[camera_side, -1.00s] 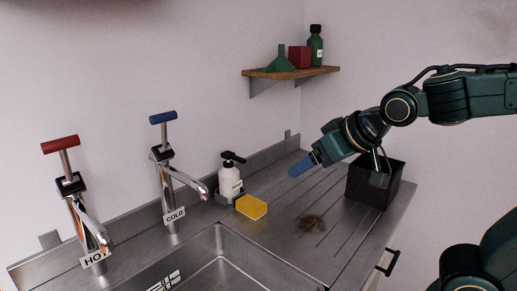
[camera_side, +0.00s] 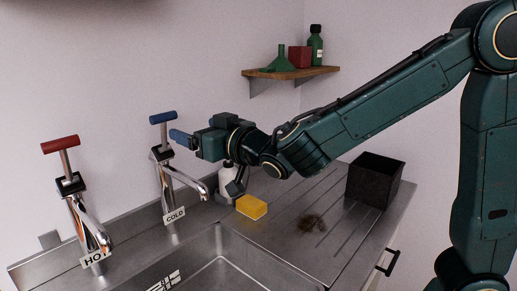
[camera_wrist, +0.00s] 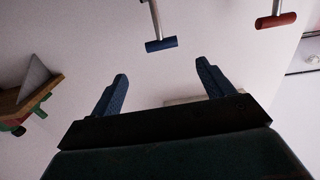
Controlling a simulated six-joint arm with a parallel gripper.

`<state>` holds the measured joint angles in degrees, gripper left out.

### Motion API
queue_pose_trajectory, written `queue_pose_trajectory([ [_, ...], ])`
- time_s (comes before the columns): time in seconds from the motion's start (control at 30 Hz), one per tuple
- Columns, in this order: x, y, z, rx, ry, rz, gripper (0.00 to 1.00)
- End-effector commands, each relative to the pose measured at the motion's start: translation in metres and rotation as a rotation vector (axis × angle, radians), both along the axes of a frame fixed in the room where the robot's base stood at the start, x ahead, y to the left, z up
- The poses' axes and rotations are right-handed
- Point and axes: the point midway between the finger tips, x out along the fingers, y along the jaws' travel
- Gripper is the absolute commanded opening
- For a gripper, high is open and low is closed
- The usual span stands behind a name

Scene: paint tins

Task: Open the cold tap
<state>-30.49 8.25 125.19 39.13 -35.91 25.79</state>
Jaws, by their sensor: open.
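The cold tap (camera_side: 168,183) stands behind the sink with a COLD label at its foot and a blue bar handle (camera_side: 163,118) on a tilted stem. The blue handle also shows in the wrist view (camera_wrist: 161,45), ahead of and between my fingers. My gripper (camera_side: 181,137) is just right of the blue handle and slightly lower in the side view. In the wrist view my gripper (camera_wrist: 163,83) has its two blue fingers wide apart with nothing between them. The handle appears apart from the fingertips.
The hot tap (camera_side: 82,215) with a red handle (camera_side: 60,144) stands to the left. A soap bottle (camera_side: 226,180), partly hidden by my arm, and a yellow sponge (camera_side: 251,207) sit below my gripper. A black bin (camera_side: 375,181) stands right. A shelf (camera_side: 290,73) holds a funnel and bottle.

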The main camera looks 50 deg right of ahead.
Motion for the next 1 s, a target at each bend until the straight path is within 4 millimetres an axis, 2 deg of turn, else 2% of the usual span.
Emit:
queue_pose_trajectory([
  [0.27,0.002,0.002,0.001,-0.001,-0.008,0.004,0.8],
  [0.47,0.011,0.002,0.0,-0.001,-0.006,0.003,0.8],
  [1.0,0.078,0.001,0.0,-0.001,-0.006,0.002,0.8],
])
